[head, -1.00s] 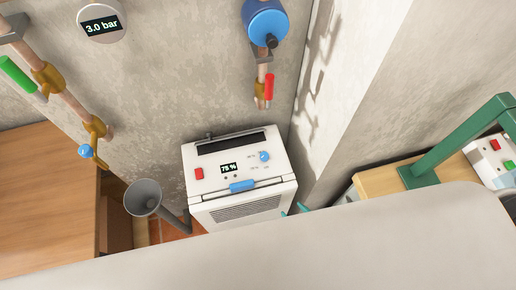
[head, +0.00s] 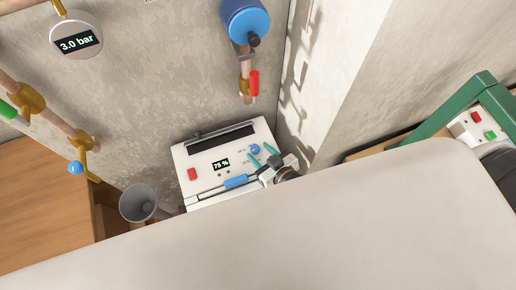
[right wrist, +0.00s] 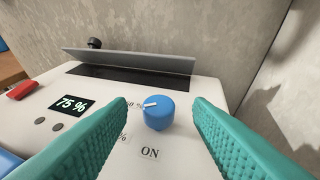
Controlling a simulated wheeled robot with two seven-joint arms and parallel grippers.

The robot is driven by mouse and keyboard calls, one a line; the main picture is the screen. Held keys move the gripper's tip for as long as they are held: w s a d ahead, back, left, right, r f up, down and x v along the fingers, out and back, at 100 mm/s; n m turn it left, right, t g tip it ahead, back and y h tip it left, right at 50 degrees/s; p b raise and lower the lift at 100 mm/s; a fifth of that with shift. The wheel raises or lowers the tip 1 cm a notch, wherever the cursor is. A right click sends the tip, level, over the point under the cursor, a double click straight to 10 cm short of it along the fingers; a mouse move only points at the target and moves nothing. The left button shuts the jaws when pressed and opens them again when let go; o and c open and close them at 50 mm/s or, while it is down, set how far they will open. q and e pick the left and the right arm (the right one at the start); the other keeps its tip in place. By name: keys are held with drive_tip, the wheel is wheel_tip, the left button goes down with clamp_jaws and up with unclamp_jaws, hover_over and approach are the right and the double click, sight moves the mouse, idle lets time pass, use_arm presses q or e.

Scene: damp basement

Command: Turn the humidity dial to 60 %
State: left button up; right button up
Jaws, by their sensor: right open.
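The humidity dial is a blue round knob (head: 254,149) on top of a white dehumidifier (head: 206,164). In the right wrist view the dial (right wrist: 158,114) has a white pointer aimed left at a partly readable percent label. A second percent label is mostly hidden by the left finger; "ON" is printed below the dial. The display (right wrist: 72,105) reads 75 %. My right gripper (head: 264,159) is open and empty, its teal fingers just short of the dial. In the right wrist view its fingertips (right wrist: 158,104) frame the dial on both sides, seemingly without contact. My left gripper is not in view.
A red button (right wrist: 23,90) and a raised flap (right wrist: 130,62) are on the dehumidifier's top. A blue handle (head: 236,181) is at its front edge. The wall corner is close on the right.

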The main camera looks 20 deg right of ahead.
drive_tip(key=shift+x, duration=0.8)
drive_tip(key=shift+c, duration=0.4)
drive_tip(key=c, duration=0.9)
drive_tip(key=shift+a+r+m+h+p, duration=0.1)
drive_tip(key=shift+r+m+h+p, duration=0.1)
drive_tip(key=shift+m+h+p, duration=0.45)
drive_tip(key=shift+a+f+p, duration=0.1)
drive_tip(key=shift+f+p, duration=0.05)
drive_tip(key=shift+p, duration=0.3)
drive_tip(key=shift+t+h, duration=0.25)
drive_tip(key=shift+t, duration=0.05)
